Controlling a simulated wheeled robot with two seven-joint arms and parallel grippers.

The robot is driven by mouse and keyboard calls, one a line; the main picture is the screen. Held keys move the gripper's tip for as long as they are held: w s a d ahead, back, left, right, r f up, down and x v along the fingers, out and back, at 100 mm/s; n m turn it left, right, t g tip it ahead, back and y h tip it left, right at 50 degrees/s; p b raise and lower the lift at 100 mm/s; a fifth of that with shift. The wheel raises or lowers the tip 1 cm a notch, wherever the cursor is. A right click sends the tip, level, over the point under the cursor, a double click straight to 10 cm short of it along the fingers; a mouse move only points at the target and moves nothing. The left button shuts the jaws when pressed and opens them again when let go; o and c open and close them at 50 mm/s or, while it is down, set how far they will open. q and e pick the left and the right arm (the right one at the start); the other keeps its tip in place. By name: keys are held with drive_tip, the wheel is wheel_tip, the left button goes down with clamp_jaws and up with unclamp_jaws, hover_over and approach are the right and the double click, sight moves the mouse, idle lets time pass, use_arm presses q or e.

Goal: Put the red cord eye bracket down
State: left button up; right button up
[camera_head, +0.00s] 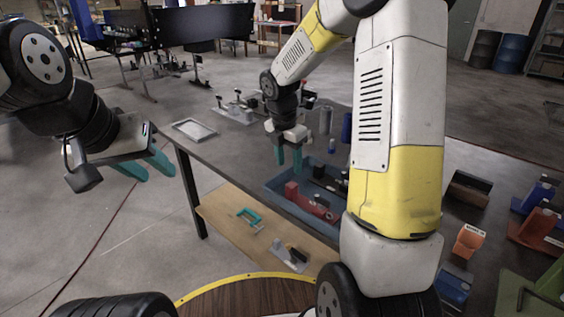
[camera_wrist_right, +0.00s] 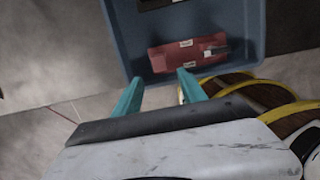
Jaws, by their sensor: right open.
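The red cord eye bracket (camera_head: 309,203) lies in the blue tray (camera_head: 278,194) on the dark table. In the right wrist view, the red bracket (camera_wrist_right: 172,56) rests on the floor of the blue tray (camera_wrist_right: 133,50), close to the near wall, with small white labels on it. My right gripper (camera_head: 288,168) is open and empty above the tray's left part; in its wrist view, the teal fingers (camera_wrist_right: 158,80) are spread apart, and the bracket is beyond them, not between them. My left gripper (camera_head: 146,168) is open and empty, off the table at the left.
A dark block (camera_head: 328,178) is also in the tray. A light flat plate (camera_head: 194,130) lies at the table's left end. A lower wooden shelf (camera_head: 225,215) holds a teal part (camera_head: 250,218). Orange (camera_head: 469,240) and blue parts stand right of my right arm.

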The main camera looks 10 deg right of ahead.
drive_tip(key=s+r+m+t+y, duration=0.1)
drive_tip(key=s+r+m+t, duration=0.1)
drive_tip(key=s+r+m, duration=0.6)
drive_tip(key=s+r+m+t+y, duration=0.2)
drive_tip(key=s+r+m, duration=0.6)
drive_tip(key=s+m, duration=0.6)
drive_tip(key=m+t, duration=0.1)
drive_tip(key=m, duration=0.2)
drive_tip(key=shift+s+r+y, duration=0.3)
drive_tip(key=shift+s+r, duration=0.05)
drive_tip(key=shift+s, duration=0.05)
drive_tip(key=shift+a, duration=0.1)
